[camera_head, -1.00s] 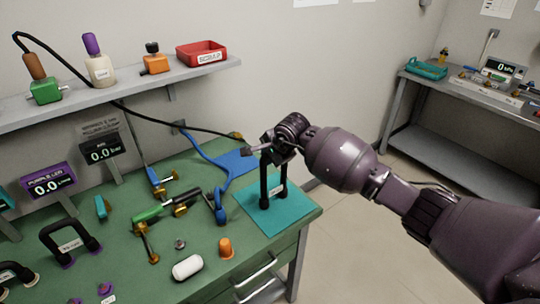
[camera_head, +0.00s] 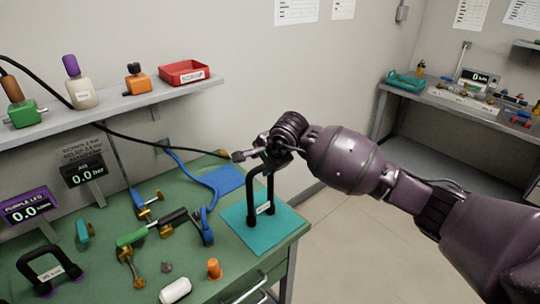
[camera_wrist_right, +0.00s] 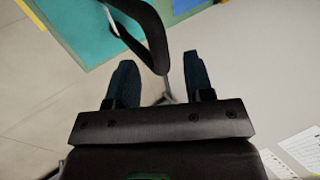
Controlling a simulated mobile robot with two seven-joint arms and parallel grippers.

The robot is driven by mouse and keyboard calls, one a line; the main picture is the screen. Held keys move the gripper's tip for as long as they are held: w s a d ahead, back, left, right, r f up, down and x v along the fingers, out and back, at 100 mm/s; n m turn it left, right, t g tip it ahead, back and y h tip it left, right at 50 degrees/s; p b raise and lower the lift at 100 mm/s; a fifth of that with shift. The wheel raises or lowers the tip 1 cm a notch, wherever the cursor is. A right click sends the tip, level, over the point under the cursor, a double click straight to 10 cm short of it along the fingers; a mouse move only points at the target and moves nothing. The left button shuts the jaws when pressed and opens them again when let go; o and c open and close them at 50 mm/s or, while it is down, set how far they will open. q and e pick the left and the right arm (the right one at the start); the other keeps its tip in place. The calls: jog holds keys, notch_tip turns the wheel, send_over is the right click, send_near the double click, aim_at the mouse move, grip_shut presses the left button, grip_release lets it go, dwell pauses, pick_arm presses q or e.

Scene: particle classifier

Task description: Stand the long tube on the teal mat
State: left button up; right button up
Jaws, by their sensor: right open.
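The long tube (camera_head: 250,204), a black U-shaped tube with a white label, stands upright on the teal mat (camera_head: 268,241), its bend up and both ends down. My right gripper (camera_head: 264,156) is at the top of the tube. In the right wrist view the right gripper (camera_wrist_right: 160,67) has its two dark fingers apart, with the black tube (camera_wrist_right: 150,32) passing between or just beyond them. I cannot tell whether they touch. The teal mat (camera_wrist_right: 88,28) shows below the tube there. My left gripper is not in view.
A blue hose (camera_head: 207,190) and a green-and-black fitting (camera_head: 150,228) lie left of the mat. An orange cap (camera_head: 214,268) and a white capsule (camera_head: 175,290) lie in front. Another black tube (camera_head: 42,250) is at far left. A shelf (camera_head: 110,108) runs along the wall.

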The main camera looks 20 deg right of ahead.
jog(key=a+v, duration=0.1)
jog(key=v, duration=0.4)
jog(key=s+a+f+m+t+y, duration=0.1)
jog(key=s+a+f+m+y, duration=0.2)
jog(key=s+a+m+y, duration=0.35)
jog(key=s+a+f+m+y, duration=0.3)
jog(key=s+m+y, duration=0.4)
jog(key=m, duration=0.2)
jog(key=s+d+f+m+t+h, duration=0.2)
jog(key=d+f+m+t+h, duration=0.25)
jog(key=m, duration=0.85)
jog(key=s+d+f+m+t+h, duration=0.2)
jog(key=d+f+m+t+h, duration=0.3)
jog(key=m, duration=0.8)
jog(key=s+d+f+m+g+h, duration=0.2)
jog(key=s+d+f+m+h, duration=0.1)
jog(key=s+f+m, duration=0.3)
jog(key=s+d+f+m+g+h, duration=0.3)
jog(key=s+f+m, duration=0.3)
jog(key=m, duration=0.3)
jog(key=shift+s+d+h, duration=0.3)
jog(key=shift+s+d, duration=0.1)
jog(key=shift+s, duration=0.3)
